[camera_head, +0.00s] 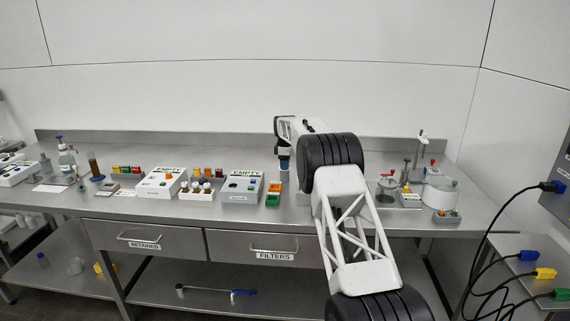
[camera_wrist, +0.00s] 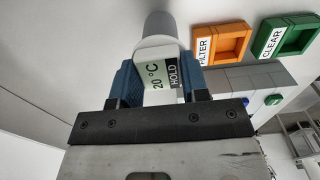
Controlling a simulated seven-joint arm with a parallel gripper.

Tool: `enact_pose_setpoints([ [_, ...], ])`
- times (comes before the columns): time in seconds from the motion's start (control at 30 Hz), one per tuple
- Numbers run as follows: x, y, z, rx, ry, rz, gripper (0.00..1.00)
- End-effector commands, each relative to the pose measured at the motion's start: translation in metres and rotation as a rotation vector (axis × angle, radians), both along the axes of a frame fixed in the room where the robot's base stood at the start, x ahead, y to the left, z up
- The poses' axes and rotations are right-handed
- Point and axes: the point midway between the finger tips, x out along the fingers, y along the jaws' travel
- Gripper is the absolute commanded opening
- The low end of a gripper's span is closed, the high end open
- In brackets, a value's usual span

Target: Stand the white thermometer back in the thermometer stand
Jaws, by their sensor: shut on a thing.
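The white thermometer (camera_wrist: 156,50) is between the blue fingers of my gripper (camera_wrist: 160,82) in the wrist view. Its display reads 20 °C, with HOLD beside it. A grey cylinder (camera_wrist: 160,24), perhaps the thermometer stand, shows just beyond its white head; I cannot tell whether the thermometer sits in it or is only in line with it. In the head view my gripper (camera_head: 284,150) points down over the back middle of the bench. A pale upright piece (camera_head: 284,177) shows below it, too small to identify. My arm hides part of the bench to the right.
An orange FILTER tray (camera_wrist: 215,45) and a green CLEAR tray (camera_wrist: 284,36) lie close to the right in the wrist view. A grey EMPTY box (camera_head: 242,187) stands left of my gripper on the bench. Glassware and a white pot (camera_head: 440,195) stand farther right.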

Motion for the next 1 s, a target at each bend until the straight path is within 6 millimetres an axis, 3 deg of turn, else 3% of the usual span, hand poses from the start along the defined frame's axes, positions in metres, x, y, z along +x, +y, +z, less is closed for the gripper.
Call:
enact_pose_setpoints([
  [0.17, 0.0, 0.0, 0.0, 0.0, 0.0, 0.0, 0.15],
  [0.2, 0.0, 0.0, 0.0, 0.0, 0.0, 0.0, 0.46],
  [0.37, 0.0, 0.0, 0.0, 0.0, 0.0, 0.0, 0.7],
  [0.77, 0.0, 0.0, 0.003, 0.0, -0.001, 0.0, 0.71],
  [1.0, 0.0, 0.0, 0.023, 0.0, -0.001, 0.0, 0.71],
])
